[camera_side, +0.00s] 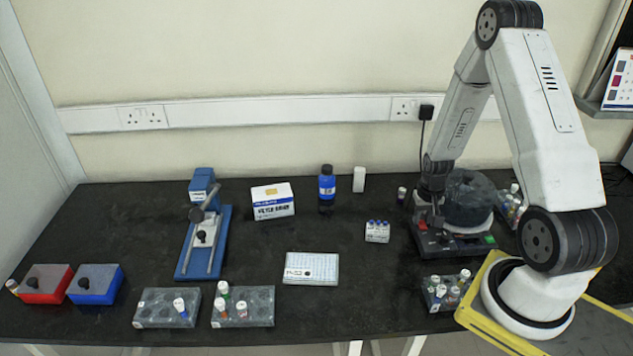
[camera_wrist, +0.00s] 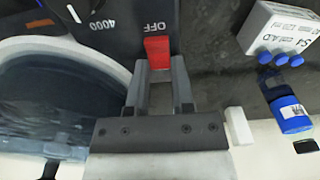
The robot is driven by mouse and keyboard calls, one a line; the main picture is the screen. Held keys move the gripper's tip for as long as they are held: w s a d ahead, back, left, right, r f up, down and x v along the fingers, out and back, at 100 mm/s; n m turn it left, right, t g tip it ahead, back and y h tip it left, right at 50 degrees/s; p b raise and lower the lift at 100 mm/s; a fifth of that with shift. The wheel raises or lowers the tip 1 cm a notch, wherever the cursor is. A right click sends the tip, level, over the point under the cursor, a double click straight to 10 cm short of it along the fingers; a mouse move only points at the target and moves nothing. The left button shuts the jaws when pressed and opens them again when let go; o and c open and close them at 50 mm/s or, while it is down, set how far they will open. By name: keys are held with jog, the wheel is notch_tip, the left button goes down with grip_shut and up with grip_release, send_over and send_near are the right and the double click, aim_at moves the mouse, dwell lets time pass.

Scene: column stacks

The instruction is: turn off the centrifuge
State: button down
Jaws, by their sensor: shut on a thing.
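The centrifuge (camera_side: 467,203) stands at the right of the bench, with a dark rounded lid over a light ring and a dark front panel. In the wrist view its light rim (camera_wrist: 117,62) shows at left, beside the panel marked 4000 and OFF (camera_wrist: 110,15). A red switch (camera_wrist: 158,47) sits next to the OFF mark. My gripper (camera_wrist: 159,68) is shut on the red switch, with a finger at each side of it. In the side view my gripper (camera_side: 436,218) points down at the panel's left part. The fingertips' contact is partly hidden.
A white box with blue-capped tubes (camera_side: 377,232) stands just left of the centrifuge. A rack of vials (camera_side: 447,291) is in front, and more vials (camera_side: 512,203) are behind at right.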

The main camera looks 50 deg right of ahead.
jog(key=shift+s+a+t+h, duration=0.1)
jog(key=shift+a+t+h, duration=0.1)
jog(key=shift+t+h, duration=0.45)
jog(key=shift+r, duration=0.1)
jog(key=shift+c, duration=2.4)
grip_release()
jog(key=shift+d+g+y, duration=0.1)
jog(key=shift+g+y, duration=0.15)
jog(key=shift+y, duration=0.1)
